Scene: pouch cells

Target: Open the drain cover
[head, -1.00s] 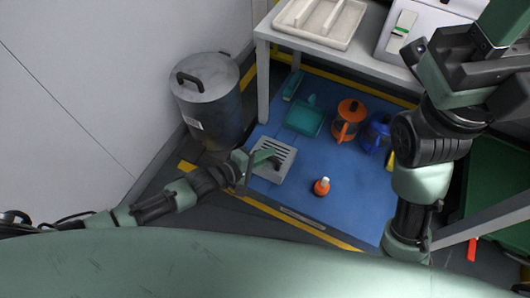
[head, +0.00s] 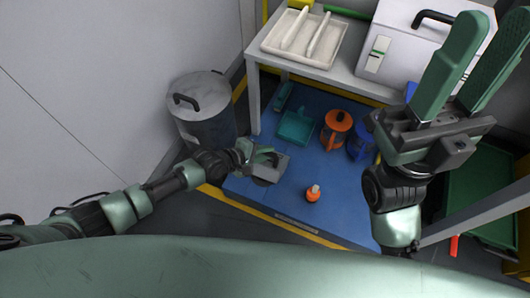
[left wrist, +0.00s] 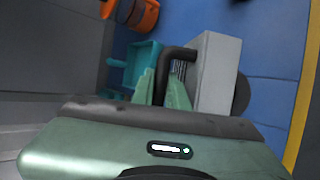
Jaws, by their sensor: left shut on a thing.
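The drain cover (head: 272,174) is a grey slab, tipped up from the blue floor in the head view. My left gripper (head: 266,157) is at its top. In the left wrist view the cover (left wrist: 217,72) stands steeply on edge, with slots at its left side. My left gripper (left wrist: 160,88) is shut on its dark handle (left wrist: 178,53). A dark round patch (left wrist: 242,92), perhaps the drain hole, shows partly behind the cover. My right gripper (head: 490,40) is open and empty, held high at the right of the head view.
A lidded grey bin (head: 203,112) stands left of the cover. An orange-and-white bottle (head: 313,194), a teal dustpan (head: 296,127), an orange jug (head: 336,130) and a blue jug (head: 360,140) are on the blue floor. A table (head: 340,75) stands behind.

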